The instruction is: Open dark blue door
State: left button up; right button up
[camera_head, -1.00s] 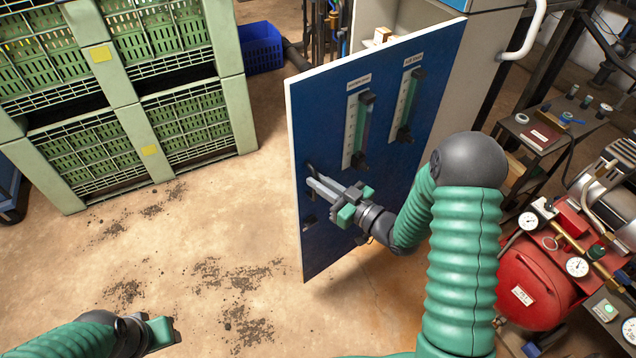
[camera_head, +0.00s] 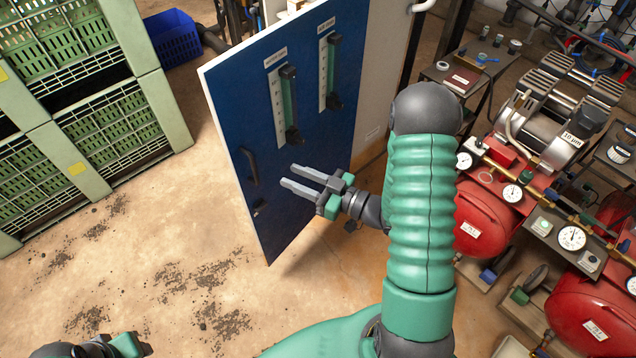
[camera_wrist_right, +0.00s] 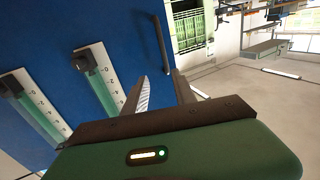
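The dark blue door (camera_head: 225,108) stands swung open from its cabinet, with two flow gauges on its face. Its dark handle (camera_head: 250,166) is near the door's left edge. The handle also shows in the right wrist view (camera_wrist_right: 162,42), beyond the fingertips. My right gripper (camera_head: 290,177) is open and empty, in front of the door face and to the right of the handle, apart from it. Its two fingers (camera_wrist_right: 160,92) show spread in the right wrist view. My left gripper (camera_head: 135,345) is at the bottom left edge, partly cut off, and its fingers cannot be made out.
Green crates (camera_head: 150,105) are stacked at the left, with a blue bin (camera_head: 172,40) behind. Red tanks (camera_head: 490,215) with gauges and brass fittings stand at the right. The stained floor (camera_head: 150,230) between crates and door is clear.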

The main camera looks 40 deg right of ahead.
jog(key=v, duration=0.6)
jog(key=shift+s+d, duration=0.2)
jog(key=shift+s, duration=0.1)
jog(key=shift+w+f, duration=0.1)
jog(key=w+f+m+g+h, duration=0.1)
jog(key=w+f+g+h, duration=0.5)
jog(key=w+g+h, duration=0.1)
jog(key=s+a+r+m+g, duration=0.2)
jog(key=s+a+m+g, duration=0.2)
jog(key=s+a+g, duration=0.55)
jog(key=s+a+r+t+p, duration=0.2)
jog(key=s+r+p, duration=0.1)
jog(key=r+p, duration=1.1)
jog(key=shift+r+t+p, duration=0.2)
jog(key=shift+t+p, duration=0.15)
jog(key=shift+p, duration=0.2)
